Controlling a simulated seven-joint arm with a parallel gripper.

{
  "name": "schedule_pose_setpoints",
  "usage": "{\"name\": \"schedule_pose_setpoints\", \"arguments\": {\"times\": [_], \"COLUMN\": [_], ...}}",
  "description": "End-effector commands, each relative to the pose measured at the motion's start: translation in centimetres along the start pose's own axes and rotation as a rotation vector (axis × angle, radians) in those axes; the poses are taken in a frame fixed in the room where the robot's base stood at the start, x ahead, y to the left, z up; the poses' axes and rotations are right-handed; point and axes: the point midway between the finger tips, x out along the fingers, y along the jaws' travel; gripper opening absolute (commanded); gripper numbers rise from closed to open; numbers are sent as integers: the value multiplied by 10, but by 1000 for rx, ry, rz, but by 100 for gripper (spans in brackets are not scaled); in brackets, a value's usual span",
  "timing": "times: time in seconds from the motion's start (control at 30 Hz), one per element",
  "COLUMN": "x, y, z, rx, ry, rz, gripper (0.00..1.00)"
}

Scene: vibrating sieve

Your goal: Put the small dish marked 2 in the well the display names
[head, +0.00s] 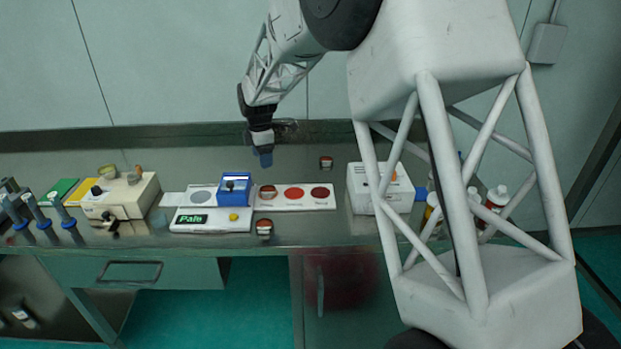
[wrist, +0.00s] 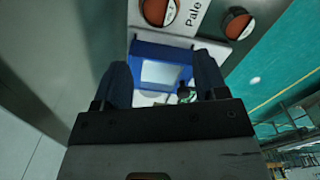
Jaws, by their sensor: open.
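The display (head: 192,218) on the front white unit reads "Pale" in green. The white strip of wells (head: 309,206) runs behind it, with grey, red and dark red circles showing. One small dish (head: 267,192) with a reddish-brown top sits on this strip, beside a printed "Pale" in the wrist view (wrist: 158,12). A second dish (head: 264,228) stands near the bench's front edge and also shows in the wrist view (wrist: 238,22). A third dish (head: 326,162) stands behind the strip. I cannot read their numbers clearly. My gripper (head: 263,158) is open and empty, above and behind the strip.
A blue box (head: 235,187) stands over part of the strip, and it shows between my fingers in the wrist view (wrist: 162,72). A cream device (head: 120,195) and pipettes are at the left. A white box (head: 381,188) and bottles (head: 496,199) are at the right.

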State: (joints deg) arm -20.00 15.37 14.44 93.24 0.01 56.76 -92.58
Motion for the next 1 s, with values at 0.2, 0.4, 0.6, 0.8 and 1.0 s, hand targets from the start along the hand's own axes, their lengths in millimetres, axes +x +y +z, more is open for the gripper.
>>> {"name": "schedule_pose_setpoints", "arguments": {"times": [0.2, 0.4, 0.6, 0.8, 1.0], "x": [-2, -15, -43, -72, -100], "y": [-2, -18, -57, -110, -166], "z": [1, 10, 29, 50, 67], "rx": [6, 68, 208, 396, 586], "ry": [0, -1, -1, 2, 8], "rz": [1, 9, 27, 48, 74], "gripper": [66, 66, 66, 66, 66]}}
